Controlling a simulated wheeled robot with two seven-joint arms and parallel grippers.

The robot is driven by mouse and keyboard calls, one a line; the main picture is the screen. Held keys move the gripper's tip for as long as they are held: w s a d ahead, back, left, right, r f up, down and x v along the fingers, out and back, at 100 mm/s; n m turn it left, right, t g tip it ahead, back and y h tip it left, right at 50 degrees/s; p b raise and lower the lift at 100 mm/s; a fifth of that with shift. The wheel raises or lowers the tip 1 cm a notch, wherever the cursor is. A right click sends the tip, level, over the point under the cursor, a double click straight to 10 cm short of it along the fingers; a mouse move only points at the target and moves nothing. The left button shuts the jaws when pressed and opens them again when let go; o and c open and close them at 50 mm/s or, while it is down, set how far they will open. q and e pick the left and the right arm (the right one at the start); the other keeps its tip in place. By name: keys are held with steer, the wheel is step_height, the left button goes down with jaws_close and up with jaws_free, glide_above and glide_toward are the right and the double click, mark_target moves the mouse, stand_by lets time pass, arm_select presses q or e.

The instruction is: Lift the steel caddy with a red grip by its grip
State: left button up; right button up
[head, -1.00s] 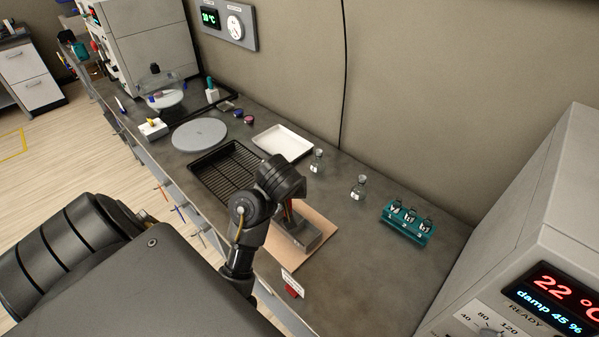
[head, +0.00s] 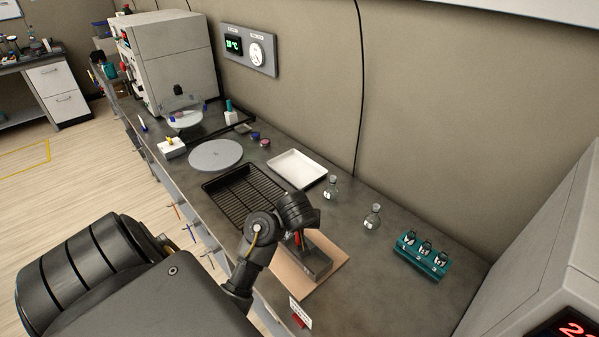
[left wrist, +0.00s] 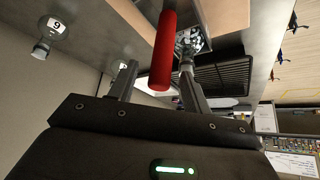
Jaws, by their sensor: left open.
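The steel caddy (head: 318,262) is a grey box standing on a tan board on the bench, partly hidden under my left wrist in the head view. Its red grip (head: 298,240) shows just below the wrist. In the left wrist view the red grip (left wrist: 163,50) is a thick red bar lying between the two fingers of my left gripper (left wrist: 158,70). The fingers are open, with a visible gap on the left side of the grip; the right finger is closer to it. My right gripper is in neither view.
A black rack tray (head: 243,194) lies behind the tan board (head: 335,272). A white tray (head: 297,168), two glass flasks (head: 372,217) and a teal holder (head: 422,258) stand along the wall side. A small sign (head: 300,312) stands near the front edge.

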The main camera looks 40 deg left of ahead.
arm_select(q)
steer(key=x, duration=0.3)
steer(key=shift+w+a+f, duration=0.1)
steer(key=shift+f, duration=0.3)
steer(key=shift+c, duration=1)
jaws_close()
